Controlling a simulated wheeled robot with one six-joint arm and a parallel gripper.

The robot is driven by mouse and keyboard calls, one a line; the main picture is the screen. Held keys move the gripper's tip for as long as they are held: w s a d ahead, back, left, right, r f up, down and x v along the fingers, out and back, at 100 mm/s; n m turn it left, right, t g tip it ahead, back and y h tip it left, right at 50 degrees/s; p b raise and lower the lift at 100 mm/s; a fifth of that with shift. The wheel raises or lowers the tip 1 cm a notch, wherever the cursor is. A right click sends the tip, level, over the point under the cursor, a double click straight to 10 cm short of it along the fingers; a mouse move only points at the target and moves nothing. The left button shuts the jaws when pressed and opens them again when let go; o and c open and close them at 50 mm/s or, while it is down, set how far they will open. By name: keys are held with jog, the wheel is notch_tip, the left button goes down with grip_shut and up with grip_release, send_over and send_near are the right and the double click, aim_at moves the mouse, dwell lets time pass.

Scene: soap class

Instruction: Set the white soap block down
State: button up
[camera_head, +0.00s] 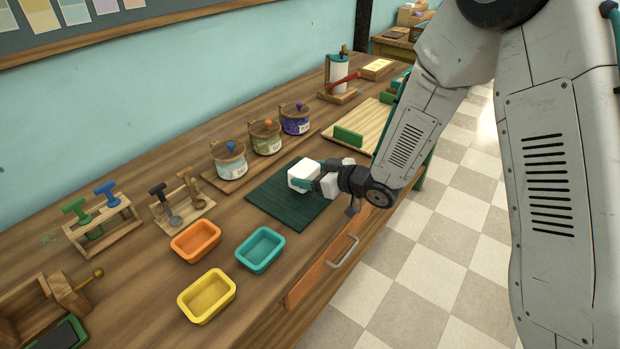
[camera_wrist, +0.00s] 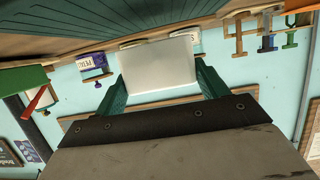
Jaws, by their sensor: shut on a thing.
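The white soap block (camera_head: 303,175) is held in my gripper (camera_head: 314,178) over the dark green mat (camera_head: 279,203) on the wooden bench. In the wrist view, the block (camera_wrist: 158,69) fills the space between the green fingers of my gripper (camera_wrist: 160,85), touching both sides. The green mat (camera_wrist: 110,14) shows close by at the top of the wrist view, which looks upside down. Whether the block's underside touches the mat, I cannot tell. Part of the block is hidden behind the fingers in the head view.
Orange (camera_head: 195,241), teal (camera_head: 260,250) and yellow (camera_head: 207,296) trays stand left of and in front of the mat. Several lidded jars (camera_head: 265,137) stand behind it. A wooden board with a green block (camera_head: 348,136) lies to the right. A drawer handle (camera_head: 342,251) juts from the bench front.

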jog(key=shift+w+d+f, duration=0.1)
jog(key=shift+d+f, duration=0.15)
jog(key=shift+f, duration=0.3)
jog(key=shift+w+d+f, duration=0.1)
jog(key=shift+d+f, duration=0.1)
jog(key=shift+f, duration=0.35)
jog(key=shift+s+d+f, duration=0.1)
jog(key=shift+s+f, duration=0.05)
jog(key=shift+f, duration=0.2)
jog(key=shift+a+f, duration=0.2)
jog(key=shift+f, duration=0.1)
jog(key=shift+a, duration=0.15)
jog(key=o, duration=1.1)
jog(key=shift+f, duration=0.15)
